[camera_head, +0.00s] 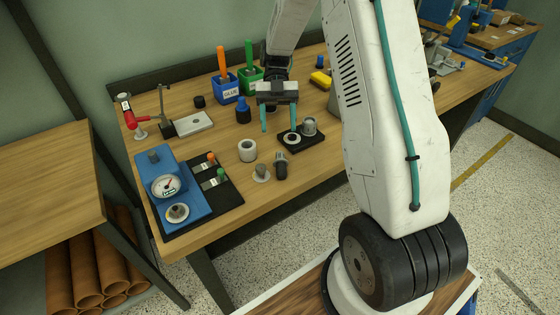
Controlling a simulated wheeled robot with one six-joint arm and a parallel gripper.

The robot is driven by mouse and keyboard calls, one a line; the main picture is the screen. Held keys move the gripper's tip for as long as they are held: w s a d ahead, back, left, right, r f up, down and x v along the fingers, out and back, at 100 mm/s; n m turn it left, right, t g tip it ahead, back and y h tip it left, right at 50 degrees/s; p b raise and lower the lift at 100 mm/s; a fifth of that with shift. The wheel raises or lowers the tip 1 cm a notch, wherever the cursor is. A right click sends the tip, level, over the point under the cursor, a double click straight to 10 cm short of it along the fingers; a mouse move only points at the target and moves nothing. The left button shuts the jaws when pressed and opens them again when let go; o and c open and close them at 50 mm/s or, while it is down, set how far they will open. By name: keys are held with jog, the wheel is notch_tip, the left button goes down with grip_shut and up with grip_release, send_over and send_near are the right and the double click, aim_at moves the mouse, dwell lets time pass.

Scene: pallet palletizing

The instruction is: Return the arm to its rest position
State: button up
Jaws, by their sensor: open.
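My gripper (278,118) hangs over the middle of the wooden workbench (330,155), with its two teal fingers apart and nothing between them. It points down, above and a little left of a small black tray (302,139) that holds a grey metal cylinder (309,126) and a white ring-shaped part (291,138). My white arm stretches from the lower right up past the top edge and down to the gripper. Its upper joints are out of the picture, and the arm hides part of the bench to the right.
A blue gauge fixture (172,188) sits on a black plate at the bench's left. A white cylinder (247,150), blue glue bin (226,90) and green bin (250,80) stand near the gripper. A lamp-like red tool (125,112) stands far left. A shelf with brown tubes (110,265) is at left.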

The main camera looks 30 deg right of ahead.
jog(key=shift+r, duration=0.1)
dwell(0.4)
jog(key=s+a+r+m+t+h, duration=0.45)
jog(key=s+r+m, duration=0.65)
jog(key=r+m, duration=0.3)
jog(key=s+a+m+t+h, duration=0.1)
jog(key=s+a+m+t, duration=0.1)
jog(key=s+m+t, duration=0.5)
jog(key=s+m, duration=0.4)
jog(key=m, duration=0.5)
jog(key=shift+s+a+r, duration=0.25)
jog(key=shift+s+r, duration=0.05)
jog(key=shift+s, duration=0.1)
